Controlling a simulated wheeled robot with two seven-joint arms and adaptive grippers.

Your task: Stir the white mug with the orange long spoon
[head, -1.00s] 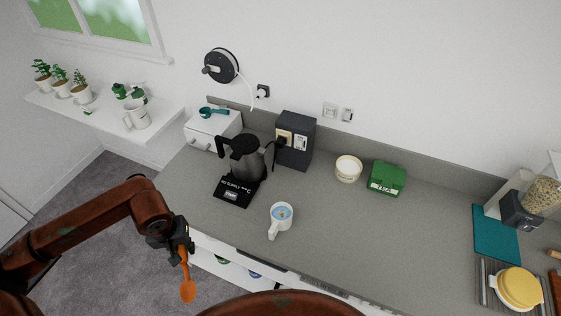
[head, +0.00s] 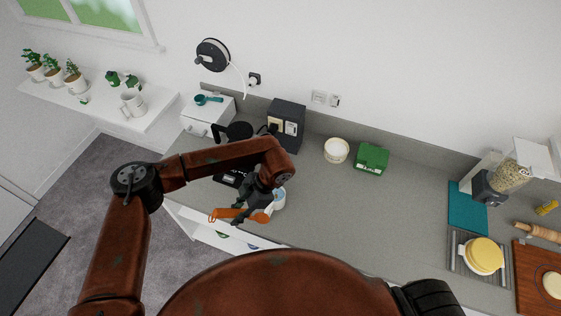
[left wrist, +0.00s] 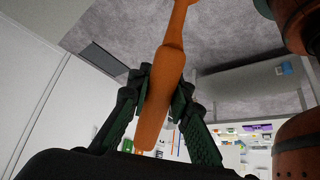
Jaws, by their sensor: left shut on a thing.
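My left gripper (head: 250,207) is shut on the orange long spoon (head: 228,213) and holds it over the counter's front edge. The spoon lies roughly level in the head view, one end pointing left. In the left wrist view the spoon's orange handle (left wrist: 165,80) runs between the two fingers (left wrist: 160,93), with its narrower part reaching out past the top edge. The white mug (head: 280,198) stands on the counter just right of the gripper, partly hidden by it. The spoon appears outside the mug. My right gripper is not in view.
Behind my arm stand a black kettle (head: 238,131) and a dark coffee machine (head: 287,124). The grey counter (head: 350,205) right of the mug is clear.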

